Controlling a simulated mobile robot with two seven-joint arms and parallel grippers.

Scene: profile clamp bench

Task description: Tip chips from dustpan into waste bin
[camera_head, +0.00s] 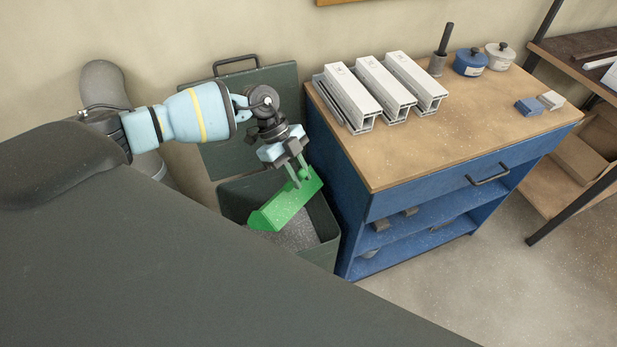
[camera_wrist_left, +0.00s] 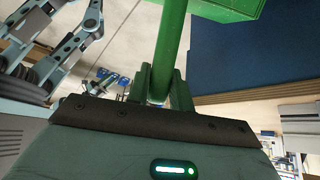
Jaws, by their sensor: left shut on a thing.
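The green dustpan (camera_head: 285,206) is tilted over the open waste bin (camera_head: 325,256), sloping down to the left in the head view. My left gripper (camera_head: 299,178) is shut on its handle, above the bin's opening. In the left wrist view the green handle (camera_wrist_left: 171,45) stands between the fingers of my left gripper (camera_wrist_left: 160,92), and part of the pan (camera_wrist_left: 226,9) shows at the top. Grey chips (camera_head: 298,237) lie inside the bin below the dustpan. I cannot tell whether chips are left in the pan. My right gripper is not seen.
The bin's dark lid (camera_head: 223,155) stands open behind it against the wall. A blue workbench (camera_head: 400,200) is close to the bin's right side. White profiles (camera_head: 372,88), a blue pot (camera_head: 470,62) and small blocks (camera_head: 530,107) are on its top.

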